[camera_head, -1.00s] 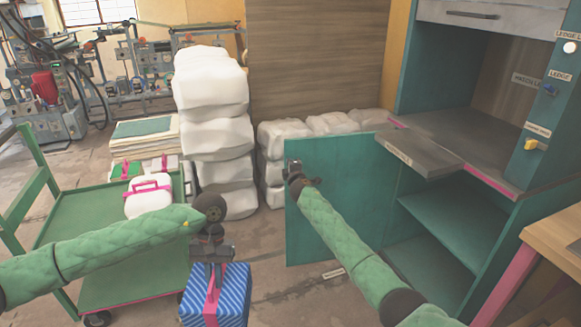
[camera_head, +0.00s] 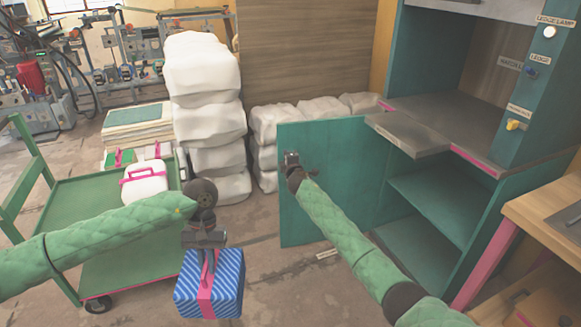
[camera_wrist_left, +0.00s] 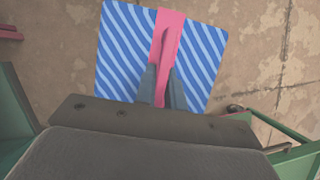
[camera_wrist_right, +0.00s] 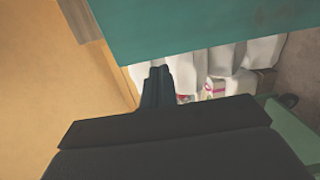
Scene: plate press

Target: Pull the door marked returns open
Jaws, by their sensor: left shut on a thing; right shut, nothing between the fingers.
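The teal door (camera_head: 340,150) stands swung wide open on the lower cabinet, and the shelves (camera_head: 435,200) inside are exposed. I cannot read a returns mark on it. My right gripper (camera_head: 291,160) is shut and empty in front of the door's face, near its free edge. In the right wrist view its closed fingers (camera_wrist_right: 158,85) are just below the door panel (camera_wrist_right: 200,25); I cannot tell whether they touch it. My left gripper (camera_head: 206,252) is shut on the pink strap of a blue striped box (camera_head: 228,285), which hangs from it.
A green cart (camera_head: 130,265) with a white case (camera_head: 144,183) stands at left. White wrapped bundles (camera_head: 205,75) are stacked behind the door. A grey ledge (camera_head: 408,136) juts out above the cabinet opening. A wooden table (camera_head: 545,215) is at right.

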